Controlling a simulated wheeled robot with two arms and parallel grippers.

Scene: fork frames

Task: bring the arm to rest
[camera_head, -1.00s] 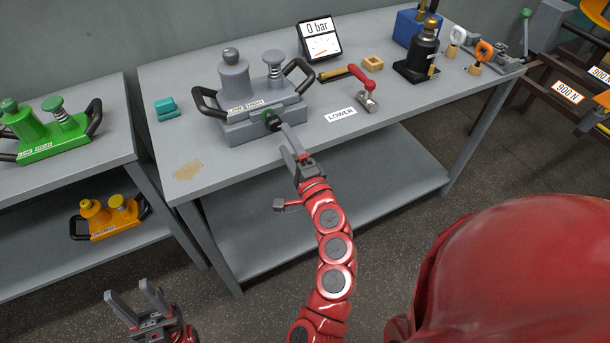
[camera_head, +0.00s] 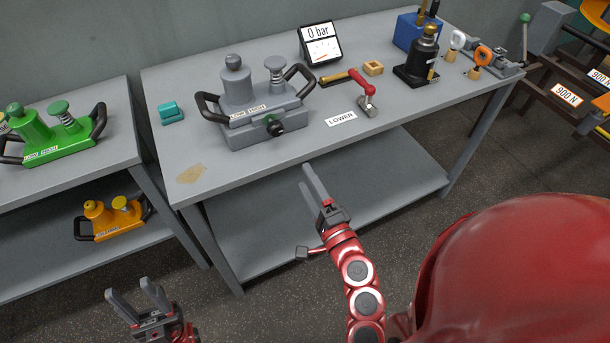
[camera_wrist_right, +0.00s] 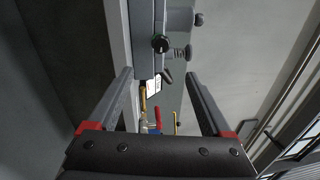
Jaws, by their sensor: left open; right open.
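My right gripper (camera_head: 314,186) is open and empty, in front of the bench's front edge, apart from everything on the bench. Its two fingers also show in the right wrist view (camera_wrist_right: 160,90), with nothing between them. My left gripper (camera_head: 133,294) is open and empty at the lower left, over the floor. The grey pump unit (camera_head: 239,92) with two black handles stands on the bench beyond my right gripper. Its dark front knob (camera_head: 276,128) is clear of the fingers and shows in the right wrist view (camera_wrist_right: 160,44).
The grey bench (camera_head: 250,163) carries a gauge reading 0 bar (camera_head: 320,42), a red-handled tool (camera_head: 364,88), a LOWER label (camera_head: 341,118), a black jack (camera_head: 420,62) and a teal block (camera_head: 171,112). A green pump (camera_head: 50,138) and an orange pump (camera_head: 112,218) are at left.

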